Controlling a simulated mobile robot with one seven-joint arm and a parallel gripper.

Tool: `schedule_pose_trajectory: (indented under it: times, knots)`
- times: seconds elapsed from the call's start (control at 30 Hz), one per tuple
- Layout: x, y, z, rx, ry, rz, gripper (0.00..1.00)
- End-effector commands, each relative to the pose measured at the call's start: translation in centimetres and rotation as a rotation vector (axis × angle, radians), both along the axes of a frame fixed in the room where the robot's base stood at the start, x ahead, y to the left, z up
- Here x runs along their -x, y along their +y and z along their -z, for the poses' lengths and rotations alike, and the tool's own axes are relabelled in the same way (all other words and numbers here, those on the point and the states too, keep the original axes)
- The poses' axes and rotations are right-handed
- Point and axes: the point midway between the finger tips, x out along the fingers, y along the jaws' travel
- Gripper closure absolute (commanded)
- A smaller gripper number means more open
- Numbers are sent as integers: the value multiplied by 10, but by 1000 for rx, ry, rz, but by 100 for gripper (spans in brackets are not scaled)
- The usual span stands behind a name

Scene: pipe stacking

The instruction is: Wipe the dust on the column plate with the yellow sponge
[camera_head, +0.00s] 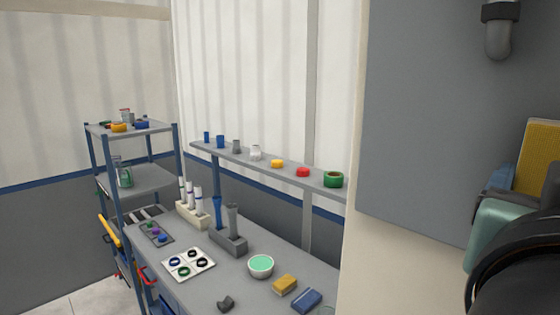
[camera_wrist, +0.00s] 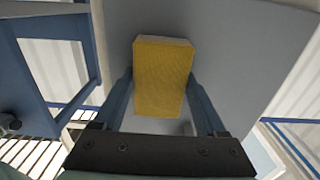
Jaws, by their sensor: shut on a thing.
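The yellow sponge (camera_head: 540,155) is held upright at the right edge of the head view, partly cut off by the frame. It also shows in the wrist view (camera_wrist: 162,80), between the two fingers. My gripper (camera_wrist: 160,72) is shut on it; in the head view the gripper (camera_head: 503,182) is partly hidden by my own arm. The column plate (camera_head: 435,110) is a large flat grey panel at the right of the head view. A grey surface, likely that plate (camera_wrist: 235,50), lies behind the sponge in the wrist view. I cannot tell whether they touch. No dust can be made out.
A dark pipe end (camera_head: 498,35) hangs in front of the plate at the upper right. A workbench (camera_head: 215,285) at lower left carries a bowl (camera_head: 261,266), a yellow block (camera_head: 285,284) and a blue block (camera_head: 307,300). A wall shelf (camera_head: 240,156) and a shelf rack (camera_head: 140,180) stand beyond.

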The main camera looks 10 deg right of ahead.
Motion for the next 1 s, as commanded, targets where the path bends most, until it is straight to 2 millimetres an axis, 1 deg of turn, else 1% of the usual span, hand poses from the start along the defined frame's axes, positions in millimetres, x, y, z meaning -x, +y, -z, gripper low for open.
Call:
schedule_pose_trajectory:
  times: [0.1,0.2,0.47,0.8,1.0]
  knots:
    - [-10,7,0,0,2,-2,71]
    - [-16,11,0,1,1,-2,71]
    - [-22,15,0,1,1,-2,71]
    - [-43,33,1,0,4,-4,71]
    - [-47,38,0,1,0,-1,71]
